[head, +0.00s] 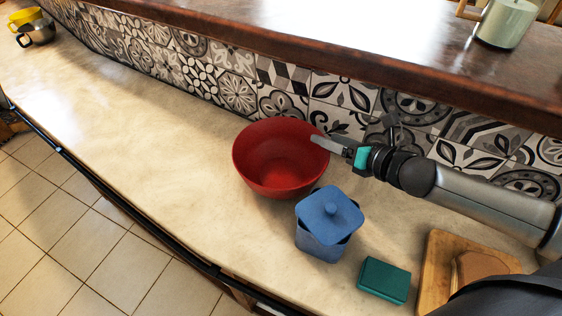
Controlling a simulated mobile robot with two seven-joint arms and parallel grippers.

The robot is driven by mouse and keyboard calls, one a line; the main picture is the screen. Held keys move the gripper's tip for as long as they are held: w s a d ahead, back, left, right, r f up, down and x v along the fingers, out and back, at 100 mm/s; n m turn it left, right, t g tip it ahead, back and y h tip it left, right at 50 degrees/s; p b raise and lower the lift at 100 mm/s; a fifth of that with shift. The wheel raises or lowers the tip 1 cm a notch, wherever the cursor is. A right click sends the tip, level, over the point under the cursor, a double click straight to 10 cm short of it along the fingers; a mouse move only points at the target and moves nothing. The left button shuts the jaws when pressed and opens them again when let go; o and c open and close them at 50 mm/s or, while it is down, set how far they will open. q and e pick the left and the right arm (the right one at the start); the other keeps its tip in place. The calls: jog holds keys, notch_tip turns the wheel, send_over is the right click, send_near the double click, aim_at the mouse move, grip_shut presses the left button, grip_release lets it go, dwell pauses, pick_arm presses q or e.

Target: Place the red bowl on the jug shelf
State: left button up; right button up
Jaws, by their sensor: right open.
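The red bowl (270,178) stands upright and empty on the pale stone counter, against the patterned tile wall. My right gripper (322,141) comes in from the right. It is open, and a fingertip overlaps the bowl's right rim in the picture; I cannot tell whether it touches. Nothing is seen held in it. A pale green jug (506,24), cut by the top edge, stands on the raised dark wooden shelf (330,45) above the tiles. My left gripper is out of view.
A blue lidded pot (326,228) stands close in front of the bowl. A green box (383,280) and a wooden board (436,270) with bread (480,267) lie at lower right. Yellow and dark cups sit far left. The counter (150,120) left of the bowl is clear.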

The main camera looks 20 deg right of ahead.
jog(key=shift+w+a+f+b, duration=0.25)
jog(key=shift+w+a+f, duration=0.1)
jog(key=shift+w+f, duration=0.3)
jog(key=shift+w+a+f+b, duration=0.3)
jog(key=shift+w+f, duration=0.2)
jog(key=shift+f, duration=0.1)
jog(key=shift+x, duration=0.95)
grip_shut()
jog(key=shift+r, duration=0.1)
